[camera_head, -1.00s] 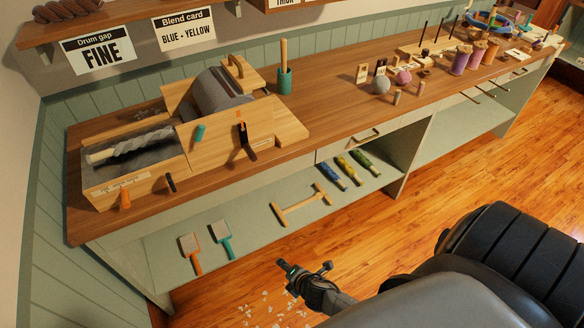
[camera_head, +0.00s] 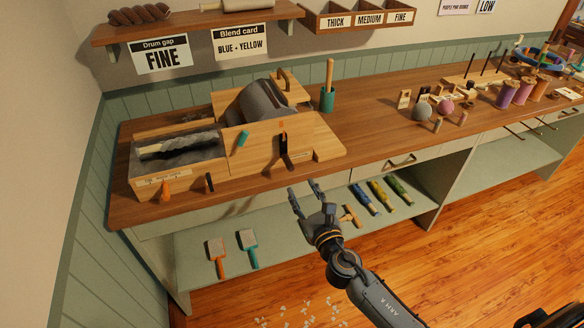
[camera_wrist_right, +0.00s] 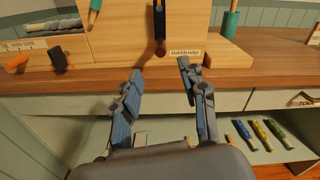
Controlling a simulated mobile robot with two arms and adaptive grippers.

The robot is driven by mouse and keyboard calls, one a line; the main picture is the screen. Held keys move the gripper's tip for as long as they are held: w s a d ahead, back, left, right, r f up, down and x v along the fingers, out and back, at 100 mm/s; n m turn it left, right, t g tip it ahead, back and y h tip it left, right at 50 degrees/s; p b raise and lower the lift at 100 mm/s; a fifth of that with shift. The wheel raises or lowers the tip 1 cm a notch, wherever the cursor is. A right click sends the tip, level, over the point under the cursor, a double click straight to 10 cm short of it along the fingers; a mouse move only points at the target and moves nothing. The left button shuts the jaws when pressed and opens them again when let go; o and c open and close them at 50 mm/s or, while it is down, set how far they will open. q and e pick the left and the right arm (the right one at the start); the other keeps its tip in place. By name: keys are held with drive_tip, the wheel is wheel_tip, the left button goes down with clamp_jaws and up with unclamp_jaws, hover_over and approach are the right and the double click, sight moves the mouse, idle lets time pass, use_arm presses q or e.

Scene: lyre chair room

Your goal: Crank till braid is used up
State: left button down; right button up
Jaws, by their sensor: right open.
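The wooden drum carder (camera_head: 210,160) stands on the bench at left, with a grey drum (camera_head: 258,103) at its back. A grey-white twisted braid (camera_head: 178,146) lies in its feed tray; its end also shows in the right wrist view (camera_wrist_right: 52,26). A black crank handle (camera_head: 283,147) hangs on the carder's front panel, and it also shows in the right wrist view (camera_wrist_right: 159,28). My right gripper (camera_head: 303,186) is open and empty, in front of and below the crank, apart from it. Its spread fingers (camera_wrist_right: 160,70) point at the carder's front. My left gripper is not in view.
An orange knob (camera_head: 165,190) and a small black lever (camera_head: 209,182) stick out of the tray's front. Brushes (camera_head: 247,248) and several coloured bundles (camera_head: 380,194) lie on the lower shelf. The bench's front edge is close to my gripper.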

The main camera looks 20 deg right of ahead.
sight(291, 169)
drive_tip(key=shift+w+a, duration=0.1)
drive_tip(key=shift+w, duration=3.05)
drive_tip(key=shift+w+a+b, duration=0.1)
drive_tip(key=shift+w+b, duration=0.75)
drive_tip(key=shift+w, duration=1.8)
drive_tip(key=shift+w, duration=0.1)
drive_tip(key=shift+c, duration=0.3)
clamp_jaws()
